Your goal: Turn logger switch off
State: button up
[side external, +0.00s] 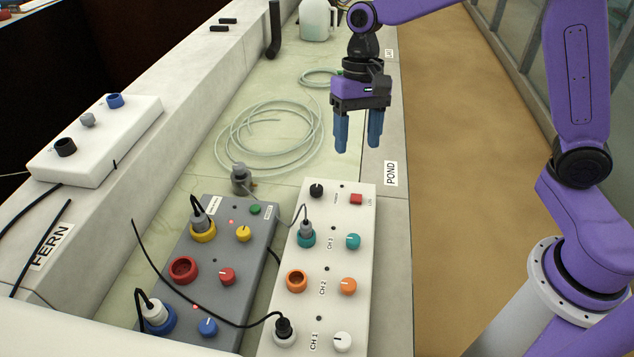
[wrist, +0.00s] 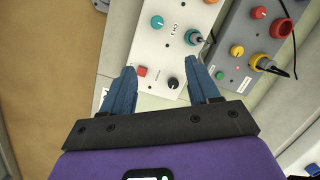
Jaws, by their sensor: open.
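A small label beside the switch appears to read LOG. A black round knob (side external: 316,190) sits to its left. In the wrist view the red switch (wrist: 142,71) and black knob (wrist: 173,82) show between my fingers. My gripper (side external: 357,146) is open and empty, with blue fingers pointing down, above and beyond the box's far end, apart from the switch. Which way the switch is set is too small to tell.
A grey box (side external: 215,268) with coloured knobs, sockets and plugged cables lies left of the white box. A black cable (side external: 190,300) crosses onto the white box. Coiled tubing (side external: 270,137) lies behind. A white box (side external: 98,140) sits on the left ledge.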

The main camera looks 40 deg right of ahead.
jog(key=w+d+f+m+y, duration=0.1)
jog(key=w+d+f+m, duration=0.2)
jog(key=w+m, duration=0.5)
jog(key=m+y, duration=0.1)
send_near(316, 188)
jog(key=x, duration=0.8)
jog(key=shift+f, duration=0.3)
jog(key=c, duration=1)
